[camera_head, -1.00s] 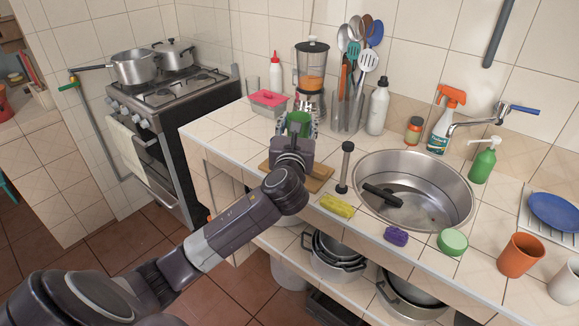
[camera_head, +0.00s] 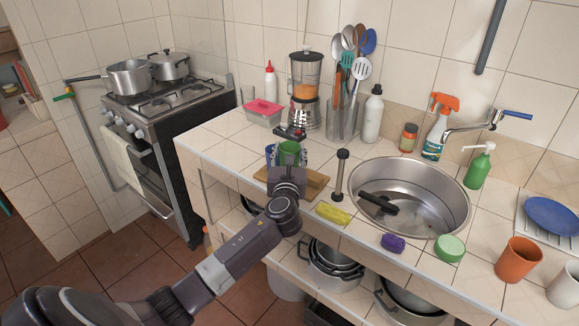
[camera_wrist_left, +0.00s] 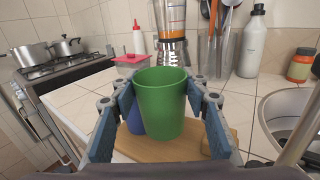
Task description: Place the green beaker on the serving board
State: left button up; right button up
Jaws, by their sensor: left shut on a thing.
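The green beaker (camera_head: 290,149) is held upright in my left gripper (camera_head: 288,157). In the left wrist view the green beaker (camera_wrist_left: 163,103) sits between the two blue-grey fingers, which close on its sides. The wooden serving board (camera_head: 316,184) lies on the counter under the gripper, partly hidden by it. The wrist view shows the board (camera_wrist_left: 165,150) below the beaker; I cannot tell whether the beaker's base touches it. A blue cup (camera_wrist_left: 134,121) is just behind and left of the beaker, mostly hidden. My right gripper is not in view.
A blender (camera_head: 305,88) and a pink-lidded box (camera_head: 264,111) stand behind. A black-handled tool (camera_head: 340,175) stands right of the board, near the sink (camera_head: 440,180). A yellow sponge (camera_head: 333,213) lies in front. The counter left of the board is clear.

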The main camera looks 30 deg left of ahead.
pick_arm(q)
jog(key=shift+f, duration=0.3)
notch_tip(320, 180, down, 4)
jog(key=shift+f+b, duration=0.2)
jog(key=shift+b, duration=0.2)
jog(key=o, duration=1.2)
jog(key=shift+r, duration=0.1)
